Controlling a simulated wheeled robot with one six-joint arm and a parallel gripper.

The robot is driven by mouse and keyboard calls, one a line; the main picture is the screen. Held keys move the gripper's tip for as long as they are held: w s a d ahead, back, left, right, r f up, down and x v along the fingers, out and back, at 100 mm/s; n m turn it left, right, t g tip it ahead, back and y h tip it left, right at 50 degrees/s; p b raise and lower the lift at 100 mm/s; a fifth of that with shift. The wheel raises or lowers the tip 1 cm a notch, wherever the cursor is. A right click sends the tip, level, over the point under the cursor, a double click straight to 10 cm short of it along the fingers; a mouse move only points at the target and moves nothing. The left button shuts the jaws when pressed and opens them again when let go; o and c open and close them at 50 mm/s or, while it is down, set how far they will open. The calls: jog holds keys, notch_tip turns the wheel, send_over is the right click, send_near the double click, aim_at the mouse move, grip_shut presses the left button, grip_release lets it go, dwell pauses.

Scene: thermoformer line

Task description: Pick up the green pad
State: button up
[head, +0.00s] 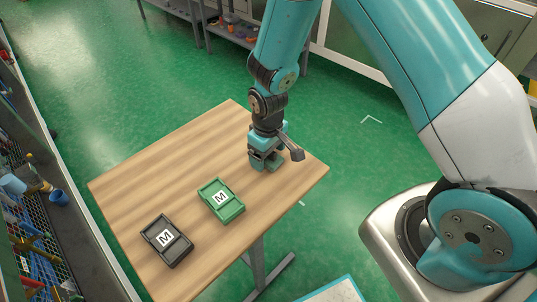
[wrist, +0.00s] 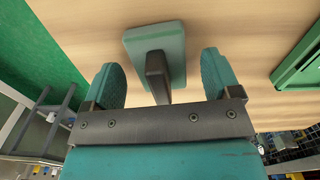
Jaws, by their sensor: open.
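The green pad (wrist: 173,40) is a small, pale green rectangular block with a dark upright handle (wrist: 157,75). In the wrist view it lies on the wooden table top, just beyond my fingertips. My gripper (wrist: 161,62) is open, with one teal finger on each side of the handle and a gap showing on both sides. In the head view my gripper (head: 265,164) points down over the table's right part. The pad (head: 277,163) is mostly hidden behind the fingers there.
On the wooden table (head: 140,185), a green tray (head: 222,201) marked M lies left of my gripper, with a black tray (head: 167,240) marked M further left. The table's right edge is close to my gripper. A mesh rack (head: 40,235) stands at the left.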

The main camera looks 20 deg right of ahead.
jog(key=shift+f, duration=0.3)
jog(key=c, duration=1)
jog(key=shift+r, duration=0.1)
notch_tip(320, 180, up, 20)
jog(key=shift+f, duration=0.1)
jog(key=shift+o, duration=0.3)
